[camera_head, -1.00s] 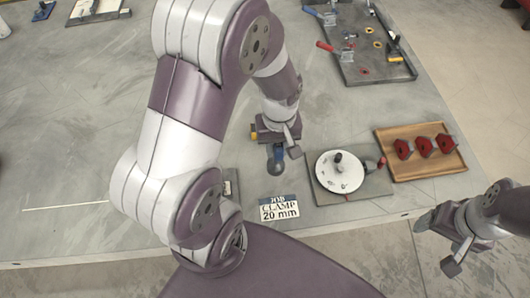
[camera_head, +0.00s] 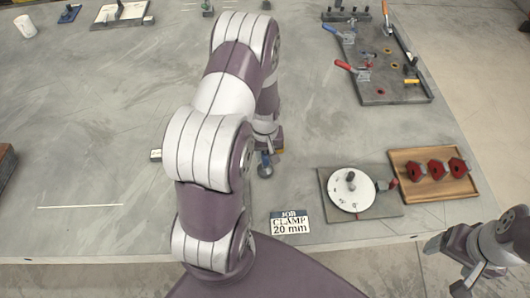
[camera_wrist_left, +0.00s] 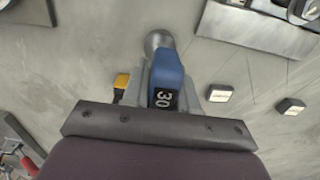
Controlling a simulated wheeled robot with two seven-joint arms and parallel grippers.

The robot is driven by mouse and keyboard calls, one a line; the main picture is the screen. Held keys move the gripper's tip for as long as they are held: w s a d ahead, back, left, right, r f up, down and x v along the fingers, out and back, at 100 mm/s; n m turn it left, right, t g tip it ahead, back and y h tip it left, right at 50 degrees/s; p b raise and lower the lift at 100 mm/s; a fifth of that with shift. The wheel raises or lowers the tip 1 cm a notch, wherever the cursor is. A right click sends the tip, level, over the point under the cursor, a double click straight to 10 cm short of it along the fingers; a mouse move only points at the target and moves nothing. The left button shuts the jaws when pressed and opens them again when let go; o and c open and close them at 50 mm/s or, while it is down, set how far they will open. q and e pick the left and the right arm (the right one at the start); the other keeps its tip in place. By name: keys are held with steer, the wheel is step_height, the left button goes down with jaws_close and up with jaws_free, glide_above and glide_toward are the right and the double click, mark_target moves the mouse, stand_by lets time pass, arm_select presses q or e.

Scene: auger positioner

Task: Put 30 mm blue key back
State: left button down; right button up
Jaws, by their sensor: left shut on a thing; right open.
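My left gripper (camera_wrist_left: 163,98) is shut on the 30 mm blue key (camera_wrist_left: 168,72), whose black label reads 30 in the left wrist view. The key's round metal end sticks out past the fingers. In the head view the blue key (camera_head: 264,160) shows just below my left gripper (camera_head: 265,148), over the table; my left arm covers part of that area. I cannot tell whether the key touches the table. My right gripper (camera_head: 465,283) is open and empty at the lower right, off the table's front edge.
A sign (camera_head: 290,222) reads JOB CLAMP 20 mm. A white dial on a grey plate (camera_head: 387,211) and a wooden tray (camera_head: 462,190) with red pieces stand to the right. A fixture plate (camera_head: 398,98) with toggle clamps is at the back right. The left table is mostly clear.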

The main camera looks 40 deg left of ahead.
arm_select(q)
steer(key=shift+s+f, duration=0.1)
steer(key=c, duration=0.9)
jaws_free()
step_height(320, 180, up, 12)
steer(key=shift+f+b, duration=0.1)
steer(key=shift+b, duration=0.45)
steer(key=shift+s+d+r+m+t, duration=0.25)
steer(key=shift+s+d+r+m, duration=0.8)
steer(key=shift+d, duration=1.05)
steer(key=shift+s+d+r+m+t, duration=0.2)
steer(key=shift+s+d+r+m, duration=0.35)
steer(key=shift+s+d+m, duration=1.05)
steer(key=shift+s+d+r+m+t, duration=0.25)
steer(key=shift+s+d+r+m, duration=0.9)
steer(key=shift+d, duration=1.45)
